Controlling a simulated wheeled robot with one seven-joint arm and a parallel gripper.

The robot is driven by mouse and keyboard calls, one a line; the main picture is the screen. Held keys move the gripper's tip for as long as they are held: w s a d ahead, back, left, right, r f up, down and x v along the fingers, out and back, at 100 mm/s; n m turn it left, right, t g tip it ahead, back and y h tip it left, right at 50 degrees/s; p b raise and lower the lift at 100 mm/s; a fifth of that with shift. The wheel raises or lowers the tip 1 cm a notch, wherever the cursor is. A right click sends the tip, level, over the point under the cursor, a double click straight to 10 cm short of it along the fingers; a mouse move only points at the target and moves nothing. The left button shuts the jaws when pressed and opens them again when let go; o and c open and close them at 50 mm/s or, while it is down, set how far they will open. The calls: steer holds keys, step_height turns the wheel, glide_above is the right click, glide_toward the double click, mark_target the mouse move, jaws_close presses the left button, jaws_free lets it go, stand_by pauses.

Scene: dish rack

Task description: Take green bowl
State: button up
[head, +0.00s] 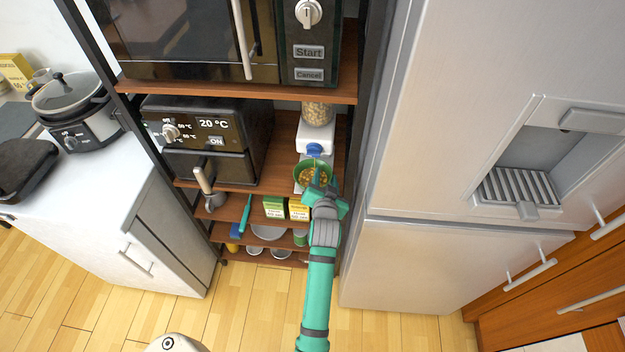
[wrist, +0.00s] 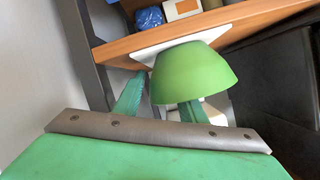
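The green bowl (head: 301,172) stands on the cereal dispenser's white base on the rack shelf, with cereal in it. In the wrist view the bowl's smooth outer side (wrist: 190,73) shows close up. My gripper (head: 322,187) is at the bowl's front right side. In the wrist view my gripper's fingers (wrist: 160,98) are spread apart. One finger is beside the bowl's outer wall and the other passes behind its rim, so its tip is hidden. I cannot tell whether either finger touches the bowl.
The cereal dispenser (head: 315,138) stands behind and above the bowl. A black oven (head: 212,140) is to the left, and a microwave (head: 190,35) is on the shelf above. The fridge (head: 450,110) is close on the right. Small boxes (head: 274,207) and dishes fill lower shelves.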

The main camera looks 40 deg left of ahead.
steer(key=shift+w, duration=0.1)
jaws_close()
stand_by(0.3)
